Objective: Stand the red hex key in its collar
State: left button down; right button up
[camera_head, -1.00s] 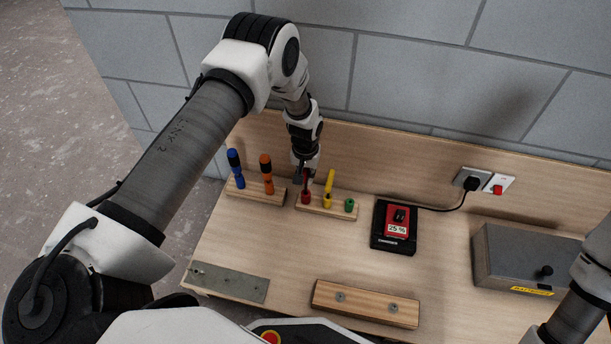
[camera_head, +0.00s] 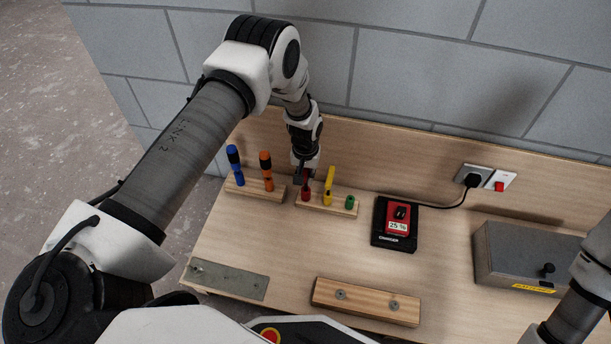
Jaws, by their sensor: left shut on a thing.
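The red hex key (camera_head: 306,173) is upright in my left gripper (camera_head: 304,179), at the back of the bench. My left gripper is shut on it. The red collar (camera_head: 305,196) is directly below, at the left end of a wooden batten (camera_head: 328,208). The key's lower end is at or just over the collar; the gripper partly hides it, and I cannot tell how deep it sits. A yellow hex key (camera_head: 329,183) stands upright in the same batten, close to the right of my gripper. A green collar (camera_head: 350,202) is empty at the right end.
A second batten (camera_head: 270,198) holds a blue and an orange screwdriver, close on the left. A charger (camera_head: 394,229) with a cable, a grey box (camera_head: 515,262), a metal plate (camera_head: 228,279) and a wooden block (camera_head: 366,303) lie around. The bench middle is clear.

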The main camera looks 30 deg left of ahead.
pick_arm(q)
jog(key=shift+f, duration=0.6)
jog(key=c, duration=1.1)
grip_release()
jog(key=shift+o, duration=0.2)
jog(key=shift+r, duration=0.1)
